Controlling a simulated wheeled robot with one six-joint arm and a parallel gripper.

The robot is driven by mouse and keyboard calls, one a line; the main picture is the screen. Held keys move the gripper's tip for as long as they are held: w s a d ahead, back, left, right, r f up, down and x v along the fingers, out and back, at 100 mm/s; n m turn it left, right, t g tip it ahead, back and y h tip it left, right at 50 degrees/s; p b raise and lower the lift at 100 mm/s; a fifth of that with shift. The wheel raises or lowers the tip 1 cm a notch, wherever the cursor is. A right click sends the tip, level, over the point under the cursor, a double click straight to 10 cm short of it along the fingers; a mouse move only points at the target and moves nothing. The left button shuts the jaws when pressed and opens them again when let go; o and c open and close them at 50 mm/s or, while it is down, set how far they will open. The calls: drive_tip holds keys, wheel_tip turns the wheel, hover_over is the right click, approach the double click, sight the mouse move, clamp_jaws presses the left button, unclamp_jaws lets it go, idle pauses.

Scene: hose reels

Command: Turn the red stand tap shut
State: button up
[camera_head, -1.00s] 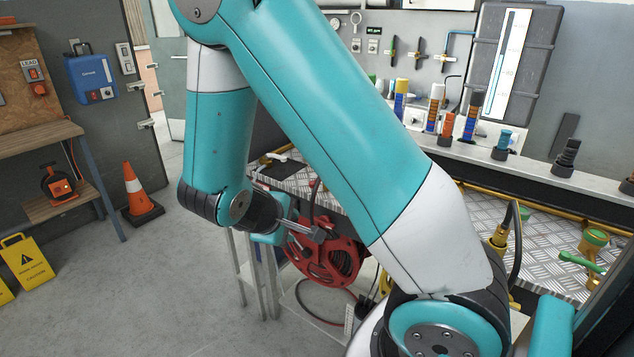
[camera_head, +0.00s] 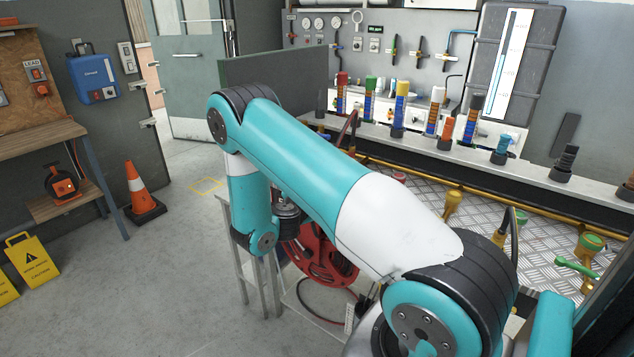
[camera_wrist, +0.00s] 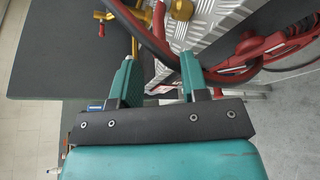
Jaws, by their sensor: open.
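In the wrist view my gripper (camera_wrist: 158,60) is open, its two teal fingers apart with nothing held between them. Beyond the fingertips are a patterned metal bench top, a dark hose and brass fittings (camera_wrist: 181,10). A small red part (camera_wrist: 101,29) hangs from brass fittings at the upper left; I cannot tell whether it is the red stand tap's handle. In the head view a small red top (camera_head: 399,177) shows just above my arm, its lower part hidden. My arm hides most of that end of the bench, and my fingers cannot be made out there.
A red hose reel (camera_head: 322,258) is below the bench end, close to my wrist; it also shows in the wrist view (camera_wrist: 262,45). A green-handled tap (camera_head: 588,245) stands at the right. Several coloured columns line the back ledge.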

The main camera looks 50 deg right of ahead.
drive_tip(key=p+x, duration=0.1)
drive_tip(key=x, duration=0.6)
drive_tip(key=shift+w, duration=0.1)
clamp_jaws()
